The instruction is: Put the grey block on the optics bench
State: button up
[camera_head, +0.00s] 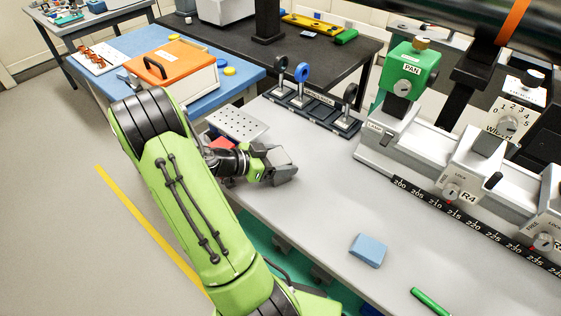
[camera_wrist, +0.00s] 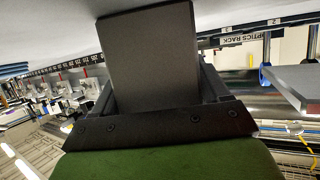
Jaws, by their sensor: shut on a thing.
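My gripper (camera_head: 284,166) is low over the left part of the pale grey optics bench (camera_head: 315,215). It is shut on the grey block (camera_head: 276,158), which partly shows between the fingers. In the wrist view the grey block (camera_wrist: 150,60) stands out between the two dark fingers, and its far end is close to the pale bench surface (camera_wrist: 60,30) along the top of the picture. I cannot tell whether the block touches the bench.
A perforated metal plate (camera_head: 238,122) and a red thing (camera_head: 221,143) lie beside my wrist. The optics rack (camera_head: 312,112) and rail instruments (camera_head: 470,165) line the back. A blue block (camera_head: 367,250) and green marker (camera_head: 430,302) lie in front. The bench middle is clear.

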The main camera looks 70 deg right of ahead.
jog(key=o, duration=1.2)
jog(key=shift+r, duration=0.3)
jog(key=p+v, duration=0.2)
jog(key=v, duration=1)
jog(key=shift+f, duration=0.2)
